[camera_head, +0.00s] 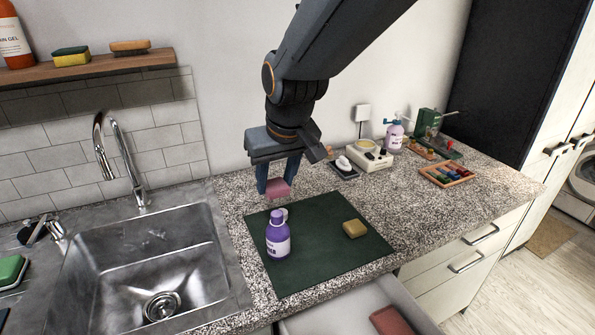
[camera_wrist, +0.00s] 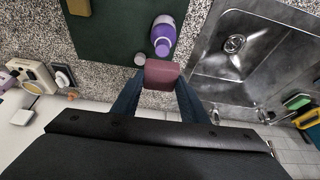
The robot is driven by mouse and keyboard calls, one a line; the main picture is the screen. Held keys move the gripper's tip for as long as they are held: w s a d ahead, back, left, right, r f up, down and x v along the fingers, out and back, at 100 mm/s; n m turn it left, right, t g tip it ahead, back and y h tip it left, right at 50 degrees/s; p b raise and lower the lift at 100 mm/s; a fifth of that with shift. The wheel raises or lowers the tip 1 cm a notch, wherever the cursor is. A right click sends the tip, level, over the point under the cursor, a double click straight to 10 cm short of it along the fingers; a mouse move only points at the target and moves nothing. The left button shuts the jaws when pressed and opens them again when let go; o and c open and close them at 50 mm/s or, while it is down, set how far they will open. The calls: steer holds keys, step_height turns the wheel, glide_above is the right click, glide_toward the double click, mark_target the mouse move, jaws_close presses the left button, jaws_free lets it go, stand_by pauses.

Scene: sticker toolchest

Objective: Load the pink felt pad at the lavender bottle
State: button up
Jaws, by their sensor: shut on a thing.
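My gripper (camera_head: 278,186) is shut on the pink felt pad (camera_head: 278,188) and holds it in the air above the counter, behind the lavender bottle. The pad also shows between my fingers in the wrist view (camera_wrist: 161,74). The lavender bottle (camera_head: 278,240) stands upright on the dark green mat (camera_head: 310,262), with a white label and a small round pale purple part beside its top. In the wrist view the bottle (camera_wrist: 163,36) is just beyond the pad. The bottle and pad appear apart.
The steel sink (camera_head: 150,270) lies left of the mat. A tan sponge block (camera_head: 354,229) rests on the mat's right. A white device (camera_head: 368,156), a second lavender pump bottle (camera_head: 394,137) and a wooden tray (camera_head: 446,175) stand farther back right. An open drawer (camera_head: 350,308) is in front.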

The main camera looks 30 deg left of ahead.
mark_target(279, 196)
steer(key=shift+f+b, duration=1.85)
steer(key=shift+f, duration=0.75)
steer(key=shift+d+f, duration=0.1)
steer(key=shift+f, duration=0.55)
stand_by(0.3)
steer(key=shift+r+p, duration=2.5)
steer(key=shift+r, duration=1.1)
